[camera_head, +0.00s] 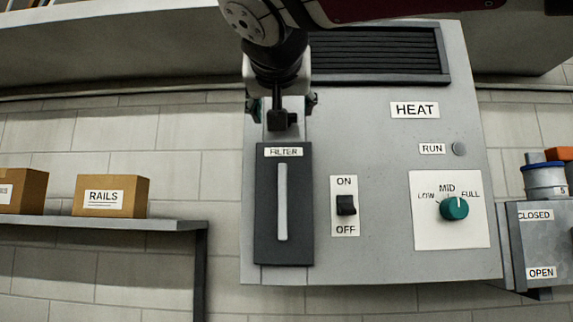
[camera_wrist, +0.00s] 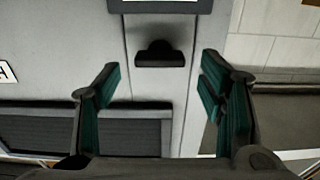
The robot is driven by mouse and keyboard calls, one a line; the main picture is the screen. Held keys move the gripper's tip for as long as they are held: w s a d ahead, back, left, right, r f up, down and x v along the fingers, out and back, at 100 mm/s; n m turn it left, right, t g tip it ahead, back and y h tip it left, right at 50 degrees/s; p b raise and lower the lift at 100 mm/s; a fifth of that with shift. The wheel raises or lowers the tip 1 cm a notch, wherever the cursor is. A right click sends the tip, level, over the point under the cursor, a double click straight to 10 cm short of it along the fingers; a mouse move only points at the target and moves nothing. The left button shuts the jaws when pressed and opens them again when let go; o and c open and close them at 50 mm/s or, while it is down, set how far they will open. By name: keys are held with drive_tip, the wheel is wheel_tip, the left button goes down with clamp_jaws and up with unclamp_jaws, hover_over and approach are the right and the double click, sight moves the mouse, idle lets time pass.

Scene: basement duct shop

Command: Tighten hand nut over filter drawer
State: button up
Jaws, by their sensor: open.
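The hand nut (camera_head: 283,121) is a small black knob on the grey panel, just above the FILTER label. Below that label is the dark filter drawer (camera_head: 264,210) with a pale upright handle (camera_head: 282,202). My gripper (camera_head: 283,103) is open at the top of the nut, its teal-padded fingers spread to either side in the head view. In the wrist view, the nut (camera_wrist: 160,54) stands ahead of the open gripper (camera_wrist: 161,78), between the lines of the two fingers and beyond their tips. I see no contact with it.
The grey heater panel (camera_head: 380,258) carries a rocker switch (camera_head: 346,205), a teal dial (camera_head: 454,208) pointing near MID, and a dark vent (camera_head: 380,55) above. A shelf (camera_head: 120,223) with boxes is at left. A grey box (camera_head: 540,245) marked CLOSED and OPEN is at right.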

drive_tip(key=shift+w, duration=0.85)
drive_tip(key=c, duration=1.2)
